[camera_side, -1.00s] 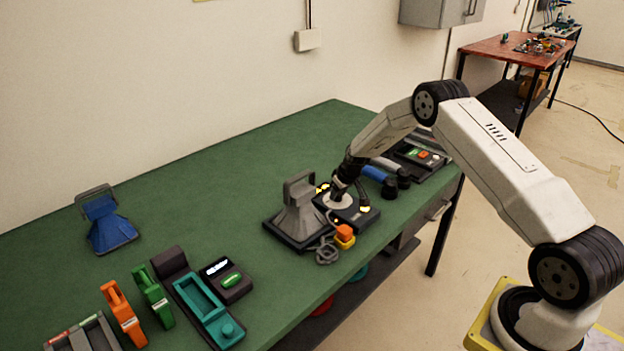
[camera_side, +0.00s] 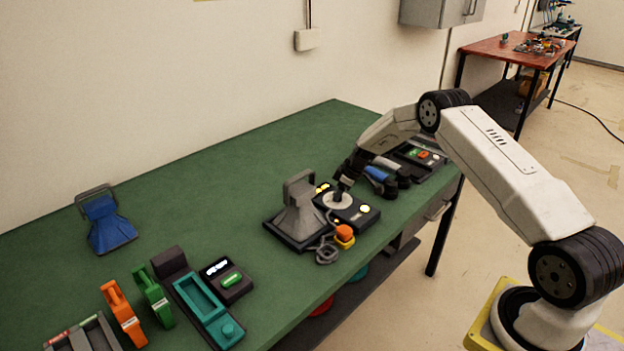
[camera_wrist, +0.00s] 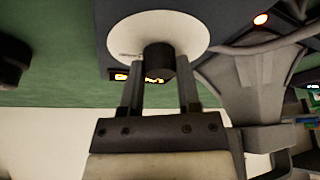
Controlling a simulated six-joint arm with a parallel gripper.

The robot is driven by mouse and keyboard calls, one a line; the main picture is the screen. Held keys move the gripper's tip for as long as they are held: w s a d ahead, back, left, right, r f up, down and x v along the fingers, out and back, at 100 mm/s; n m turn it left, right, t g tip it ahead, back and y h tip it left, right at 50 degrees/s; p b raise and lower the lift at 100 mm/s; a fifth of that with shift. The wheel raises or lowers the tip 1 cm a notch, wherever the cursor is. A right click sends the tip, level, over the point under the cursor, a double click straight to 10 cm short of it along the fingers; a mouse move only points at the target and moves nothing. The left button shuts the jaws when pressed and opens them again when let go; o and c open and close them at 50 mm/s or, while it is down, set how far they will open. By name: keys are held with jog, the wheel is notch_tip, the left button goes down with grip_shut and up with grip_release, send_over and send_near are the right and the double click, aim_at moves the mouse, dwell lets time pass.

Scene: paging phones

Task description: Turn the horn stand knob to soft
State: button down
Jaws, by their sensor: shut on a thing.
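The horn stand (camera_side: 298,215) has a grey horn on a dark base near the table's front edge. Beside the horn is a dark panel with a white dial disc (camera_side: 333,203); the disc also shows in the wrist view (camera_wrist: 190,32). The dark round knob (camera_wrist: 158,60) stands on the disc. My gripper (camera_wrist: 159,75) is shut on the knob, one finger on each side; in the side view my gripper (camera_side: 341,190) comes down onto the disc.
An orange-topped yellow button (camera_side: 344,236) and a coiled grey cord (camera_side: 326,252) lie in front of the stand. Blue and dark items (camera_side: 382,182) and a button box (camera_side: 420,155) are close on the right. Several phones (camera_side: 205,305) stand at the left. The middle back is clear.

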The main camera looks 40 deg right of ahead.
aim_at(347, 197)
jog(key=n+g+y, duration=0.1)
jog(key=n, duration=0.2)
jog(key=shift+n, duration=0.4)
jog(key=n+g+y, duration=0.1)
jog(key=n, duration=0.3)
jog(key=shift+d, duration=0.1)
jog(key=shift+n, duration=0.3)
jog(key=shift+c, duration=1.6)
grip_release()
jog(key=shift+r, duration=0.1)
jog(key=v, duration=0.7)
jog(key=shift+d+r, duration=0.2)
jog(key=shift+r, duration=0.05)
